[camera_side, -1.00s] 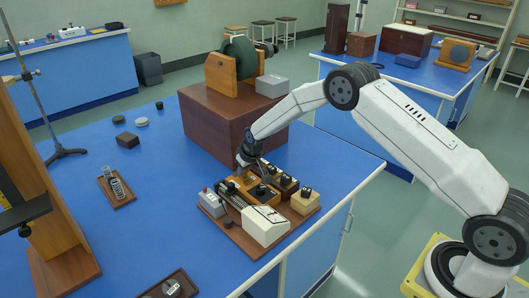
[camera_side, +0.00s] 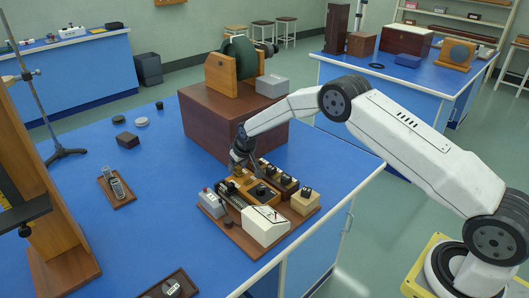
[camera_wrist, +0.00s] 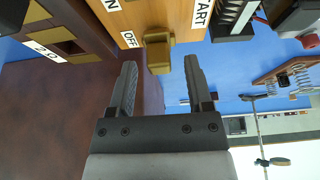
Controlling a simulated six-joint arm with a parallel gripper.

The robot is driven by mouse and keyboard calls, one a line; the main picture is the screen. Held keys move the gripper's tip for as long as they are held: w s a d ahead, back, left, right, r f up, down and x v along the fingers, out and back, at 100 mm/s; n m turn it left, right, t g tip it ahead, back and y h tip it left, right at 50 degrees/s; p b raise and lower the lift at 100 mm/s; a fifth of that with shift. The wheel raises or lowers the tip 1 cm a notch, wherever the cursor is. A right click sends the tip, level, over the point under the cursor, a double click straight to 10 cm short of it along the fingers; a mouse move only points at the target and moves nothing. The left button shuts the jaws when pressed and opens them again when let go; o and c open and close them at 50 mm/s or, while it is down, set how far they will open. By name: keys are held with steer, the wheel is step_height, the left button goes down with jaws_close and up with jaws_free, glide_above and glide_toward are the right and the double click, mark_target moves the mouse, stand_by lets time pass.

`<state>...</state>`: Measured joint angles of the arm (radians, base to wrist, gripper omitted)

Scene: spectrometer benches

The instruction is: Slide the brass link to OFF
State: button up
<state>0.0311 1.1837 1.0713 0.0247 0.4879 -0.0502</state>
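The brass link (camera_wrist: 158,50) shows in the wrist view at the edge of a light wooden panel (camera_wrist: 185,15). It sits beside the white OFF label (camera_wrist: 130,39); a label ending in N (camera_wrist: 111,5) is partly cut off at the top. My gripper (camera_wrist: 160,66) is open, with one finger on each side of the link's line. The link is around or just beyond the fingertips, and I see no finger touching it. In the side view my gripper (camera_side: 237,164) is at the back left of the instrument board (camera_side: 248,242); the link is too small to make out clearly there.
A dark wooden box (camera_side: 205,125) carrying a green wheel (camera_side: 240,55) stands right behind my gripper. On the board are a white meter (camera_side: 266,226), a grey block (camera_side: 211,203) and several dark-topped blocks.

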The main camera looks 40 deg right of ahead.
mark_target(245, 180)
steer(key=shift+s+r, duration=0.15)
steer(key=v, duration=0.7)
steer(key=shift+r, duration=0.2)
stand_by(0.4)
steer(key=shift+s+r, duration=0.15)
steer(key=s+a+r+g, duration=0.1)
steer(key=s+r, duration=0.2)
steer(key=s, duration=1.4)
steer(key=s+r+g, duration=0.1)
steer(key=s+r, duration=0.2)
steer(key=s, duration=1.4)
steer(key=shift+a+r, duration=0.2)
steer(key=shift+a, duration=0.2)
steer(key=shift+s, duration=0.1)
